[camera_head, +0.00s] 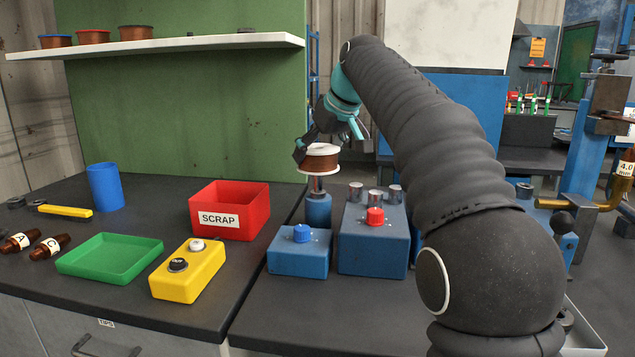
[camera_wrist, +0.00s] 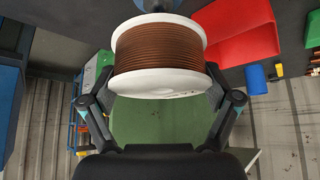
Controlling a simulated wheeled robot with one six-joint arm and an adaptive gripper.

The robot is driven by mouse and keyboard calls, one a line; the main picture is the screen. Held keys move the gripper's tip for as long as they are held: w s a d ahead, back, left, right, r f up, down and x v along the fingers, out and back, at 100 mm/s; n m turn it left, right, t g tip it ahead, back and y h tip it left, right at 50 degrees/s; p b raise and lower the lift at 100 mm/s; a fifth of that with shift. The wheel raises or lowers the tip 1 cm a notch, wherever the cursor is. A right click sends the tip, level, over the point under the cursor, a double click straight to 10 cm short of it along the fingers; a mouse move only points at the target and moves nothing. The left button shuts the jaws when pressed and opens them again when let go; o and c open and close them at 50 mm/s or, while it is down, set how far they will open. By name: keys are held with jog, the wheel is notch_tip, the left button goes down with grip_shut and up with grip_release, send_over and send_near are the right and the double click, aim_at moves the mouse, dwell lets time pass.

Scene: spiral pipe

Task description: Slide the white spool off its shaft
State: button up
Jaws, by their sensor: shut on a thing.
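The white spool (camera_head: 321,164) is wound with brown wire and stands upright above a blue post (camera_head: 318,210). A thin reddish shaft (camera_head: 316,184) shows between the spool's lower flange and the post. Whether the shaft still runs inside the spool is hidden. In the wrist view the spool (camera_wrist: 158,54) fills the upper middle, with both flanges and the wire seen side-on. My gripper (camera_wrist: 160,82) is shut on the spool, one finger at each side. In the head view my gripper (camera_head: 310,148) reaches it from above and behind.
Blue boxes with a blue knob (camera_head: 301,233) and a red knob (camera_head: 375,216) stand close by the post. A red SCRAP bin (camera_head: 230,210), yellow button box (camera_head: 188,273), green tray (camera_head: 108,255) and blue cup (camera_head: 105,187) are on the left. A shelf (camera_head: 160,46) is above left.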

aim_at(313, 146)
jog(key=shift+r, duration=1.7)
jog(key=shift+r, duration=0.15)
